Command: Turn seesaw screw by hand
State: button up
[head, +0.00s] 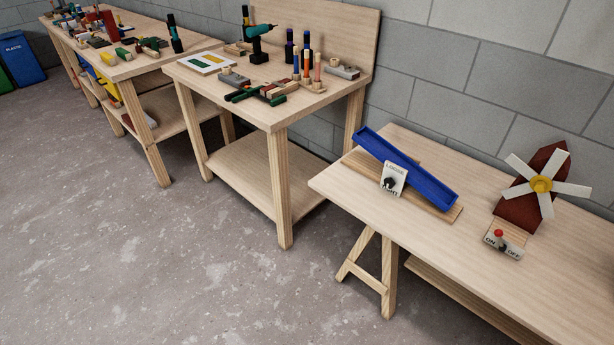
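The seesaw is a long blue trough (433,184) on a wooden base board (449,211), on the near-right table. The trough is tilted, its left end high and its right end low. At its middle stands a white plate (397,172) with the printed words LOOSE and TIGHT, the lower word partly covered. A dark screw knob (390,184) sits on the front of this plate. Its exact setting is too small to tell. My gripper is not in view.
On the same table (345,181) to the right stand a red windmill (518,213) and an ON/OFF switch box (503,244). A taller workbench (290,113) with a drill (258,42) and pegs stands to the left. The grey floor (200,270) in front is clear.

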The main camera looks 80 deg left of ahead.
aim_at(389, 183)
jog(key=u, duration=2.2)
jog(key=i+l+u, duration=0.15)
jog(key=i, duration=0.35)
jog(key=i+l+u, duration=0.15)
jog(key=i+l, duration=0.2)
jog(key=i, duration=0.1)
